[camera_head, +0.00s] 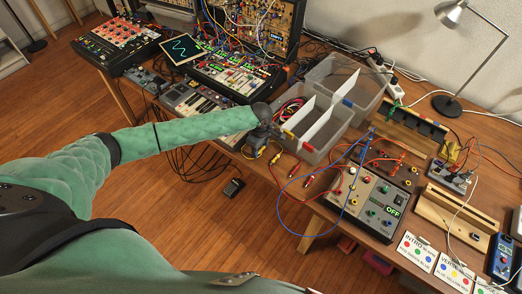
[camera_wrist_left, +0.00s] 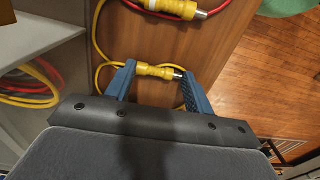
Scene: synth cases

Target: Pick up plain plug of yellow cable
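In the left wrist view a plain yellow plug (camera_wrist_left: 155,71) with a metal tip lies on the wooden table, its yellow cable (camera_wrist_left: 101,72) curving off to the left. My left gripper (camera_wrist_left: 160,78) has its two blue fingers spread, with the plain plug between the fingertips, one near each end. I cannot tell whether they touch it. A second yellow plug (camera_wrist_left: 180,8) with a white band lies above it in the picture. In the head view my left gripper (camera_head: 257,138) is at the table's front edge, beside the clear bin; its fingertips are hard to make out. My right gripper is not in view.
A divided clear bin (camera_head: 318,126) holding coiled cables stands right beside the left gripper. A keyboard synth (camera_head: 192,103) is left of it. A grey panel (camera_head: 369,200) with a blue cable loop (camera_head: 281,205) lies to the right. The table edge is close.

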